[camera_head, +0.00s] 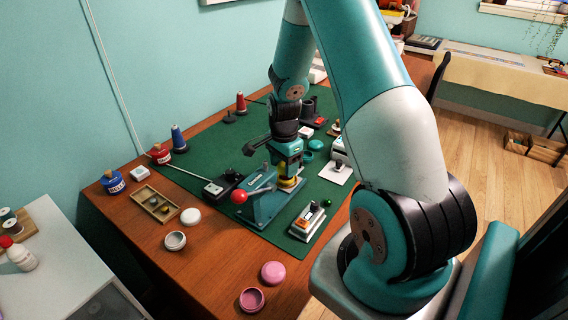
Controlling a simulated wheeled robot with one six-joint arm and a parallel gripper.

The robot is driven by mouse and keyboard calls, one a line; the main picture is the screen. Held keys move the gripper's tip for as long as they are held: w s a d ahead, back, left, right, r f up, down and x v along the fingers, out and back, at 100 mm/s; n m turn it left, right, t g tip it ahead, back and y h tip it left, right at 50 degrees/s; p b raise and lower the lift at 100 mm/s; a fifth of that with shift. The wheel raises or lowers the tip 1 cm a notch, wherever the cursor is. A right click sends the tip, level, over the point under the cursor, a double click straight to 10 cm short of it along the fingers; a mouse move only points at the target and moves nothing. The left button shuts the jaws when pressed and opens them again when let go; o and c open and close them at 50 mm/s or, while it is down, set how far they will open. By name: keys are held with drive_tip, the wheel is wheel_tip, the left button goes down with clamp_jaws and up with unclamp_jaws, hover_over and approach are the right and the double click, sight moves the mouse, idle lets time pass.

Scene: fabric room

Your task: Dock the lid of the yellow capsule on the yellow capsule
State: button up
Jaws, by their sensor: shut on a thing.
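My gripper (289,167) points down over the teal press-like fixture (266,204) on the green mat. It is shut on a small yellow piece (289,183), which looks like the lid of the yellow capsule. The jaws and the fixture partly hide this piece. I cannot make out the yellow capsule's body apart from it, nor tell whether the two touch. The fixture has a red ball knob (239,197) at its left end.
A pink lid (273,272) and pink cup (251,299) lie at the table's front. A white lid (190,217) and white cup (175,241) sit left. A wooden tray (142,193), spools and a small device (308,220) surround the fixture. The front wood is partly clear.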

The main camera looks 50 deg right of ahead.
drive_tip(key=shift+r, duration=0.15)
drive_tip(key=shift+r+p, duration=0.65)
drive_tip(key=shift+p, duration=0.1)
idle(0.6)
drive_tip(key=o, duration=0.6)
drive_tip(key=shift+o, duration=0.2)
wheel_tip(320, 180, up, 11)
drive_tip(key=p, duration=0.9)
